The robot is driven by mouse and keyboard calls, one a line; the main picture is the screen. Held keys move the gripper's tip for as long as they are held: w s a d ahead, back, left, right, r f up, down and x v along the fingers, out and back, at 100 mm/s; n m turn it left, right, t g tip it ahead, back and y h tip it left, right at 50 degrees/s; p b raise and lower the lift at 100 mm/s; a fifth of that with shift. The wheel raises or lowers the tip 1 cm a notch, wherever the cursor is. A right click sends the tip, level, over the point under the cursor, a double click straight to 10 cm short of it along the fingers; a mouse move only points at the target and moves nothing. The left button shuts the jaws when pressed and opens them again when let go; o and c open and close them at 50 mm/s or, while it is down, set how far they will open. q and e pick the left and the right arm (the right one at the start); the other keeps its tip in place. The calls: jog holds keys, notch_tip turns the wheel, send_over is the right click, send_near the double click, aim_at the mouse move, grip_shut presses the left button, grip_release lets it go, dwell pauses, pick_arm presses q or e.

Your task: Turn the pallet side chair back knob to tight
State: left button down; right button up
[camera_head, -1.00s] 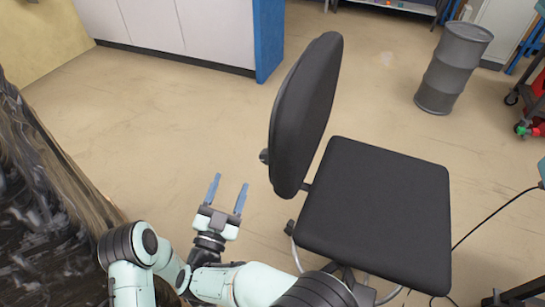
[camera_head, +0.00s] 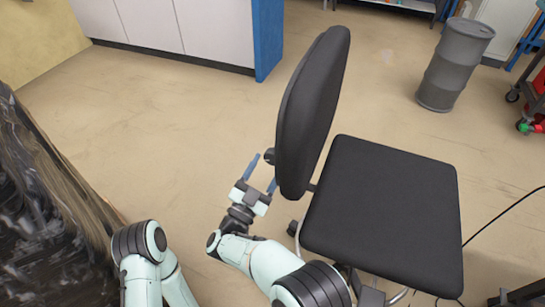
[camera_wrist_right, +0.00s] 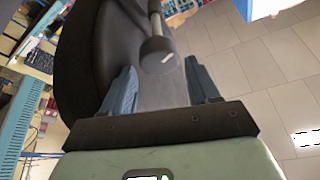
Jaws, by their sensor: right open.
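The office chair has a black back (camera_head: 312,115) and a black seat (camera_head: 385,215). The dark round chair back knob (camera_head: 269,156) sticks out at the rear of the back. Contact does not show. My left gripper is not in view.
A grey drum (camera_head: 455,65) stands at the back right. White cabinets (camera_head: 155,28) with a blue end panel (camera_head: 267,40) line the back. A dark, streaked surface (camera_head: 45,220) fills the left edge. The floor (camera_head: 170,130) left of the chair is clear.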

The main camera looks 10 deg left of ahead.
aim_at(271, 159)
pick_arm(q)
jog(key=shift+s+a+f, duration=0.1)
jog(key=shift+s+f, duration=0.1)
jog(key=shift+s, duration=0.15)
pick_arm(e)
jog(key=shift+x, duration=1.85)
jog(key=c, duration=0.7)
jog(key=shift+o, duration=0.2)
